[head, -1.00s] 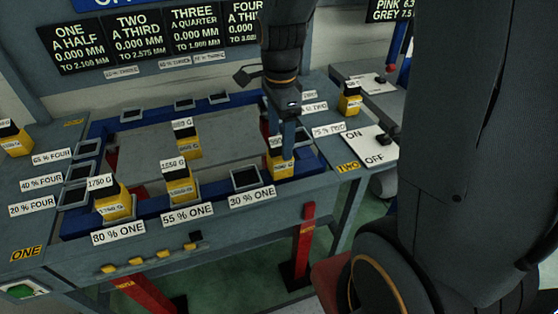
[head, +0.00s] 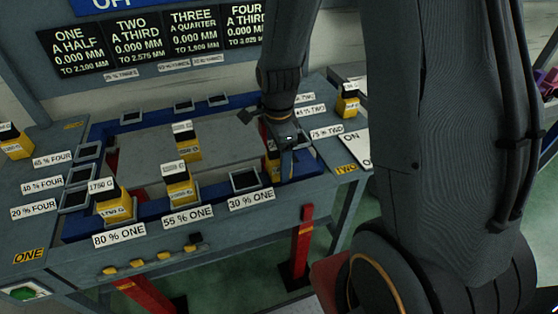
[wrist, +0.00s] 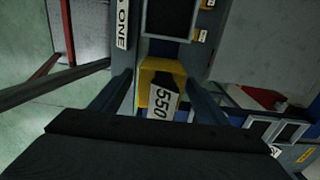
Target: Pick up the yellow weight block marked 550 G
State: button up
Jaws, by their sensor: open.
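The yellow weight block marked 550 (wrist: 160,95) shows in the wrist view between the two fingers of my gripper (wrist: 158,82), with its white label towards the camera. The fingers are apart, with one on each side of the block; contact cannot be seen. In the head view my gripper (head: 286,150) is over the right end of the bench. The block (head: 271,170) there is mostly hidden behind the fingers.
Other yellow blocks stand left of my gripper, at the 80 % ONE (head: 113,207) and 55 % ONE (head: 179,190) places and further back (head: 187,147). An empty dark pad (head: 245,181) is beside my gripper. Another block (head: 347,101) stands at the back right.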

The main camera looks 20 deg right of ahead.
jog(key=shift+f, duration=0.15)
jog(key=c, duration=1.6)
